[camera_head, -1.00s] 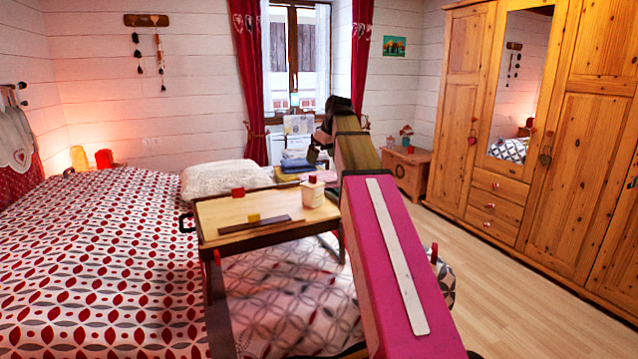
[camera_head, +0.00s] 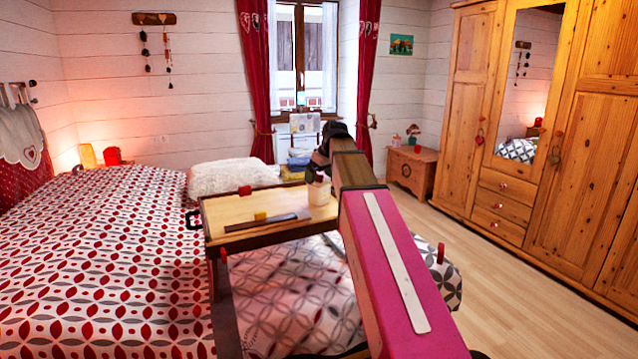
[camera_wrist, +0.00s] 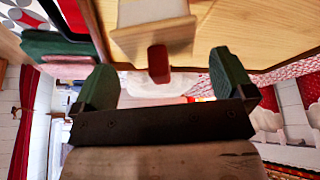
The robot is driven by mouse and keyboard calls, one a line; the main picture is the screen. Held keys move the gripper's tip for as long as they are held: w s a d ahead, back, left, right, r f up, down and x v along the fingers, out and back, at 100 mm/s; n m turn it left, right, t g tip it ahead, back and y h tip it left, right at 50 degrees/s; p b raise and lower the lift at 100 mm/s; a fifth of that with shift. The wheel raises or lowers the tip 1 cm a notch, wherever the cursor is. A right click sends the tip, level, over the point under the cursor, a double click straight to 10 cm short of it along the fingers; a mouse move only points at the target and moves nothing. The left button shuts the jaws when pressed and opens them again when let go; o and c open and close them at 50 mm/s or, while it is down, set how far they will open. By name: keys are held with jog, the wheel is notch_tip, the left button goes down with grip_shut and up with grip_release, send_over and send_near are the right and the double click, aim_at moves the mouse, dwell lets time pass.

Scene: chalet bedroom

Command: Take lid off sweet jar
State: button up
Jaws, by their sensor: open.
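The sweet jar (camera_head: 319,194) is small and pale and stands upright at the right end of a wooden tray table (camera_head: 225,213). In the wrist view the scene is upside down: the jar body (camera_wrist: 150,11) is cream, with a tan slab lid (camera_wrist: 153,39) on it and a red knob (camera_wrist: 158,64) on the lid. My gripper (camera_wrist: 166,82) is open and empty. The red knob is between the lines of the two green fingers, near their tips, with clear space on each side. In the head view my gripper (camera_head: 319,163) is just above the jar and hides the knob.
A red block (camera_head: 245,190), a yellow block (camera_head: 260,216) and a dark strip (camera_head: 262,224) lie on the tray table, left of the jar. The bed (camera_head: 110,250) is to the left, and a wooden wardrobe (camera_head: 470,130) stands at the right.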

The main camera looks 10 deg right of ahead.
jog(key=shift+w+a+f, duration=0.15)
jog(key=shift+f, duration=0.4)
jog(key=shift+c, duration=0.3)
jog(key=c, duration=0.9)
jog(key=shift+o, duration=0.2)
jog(key=shift+r, duration=0.1)
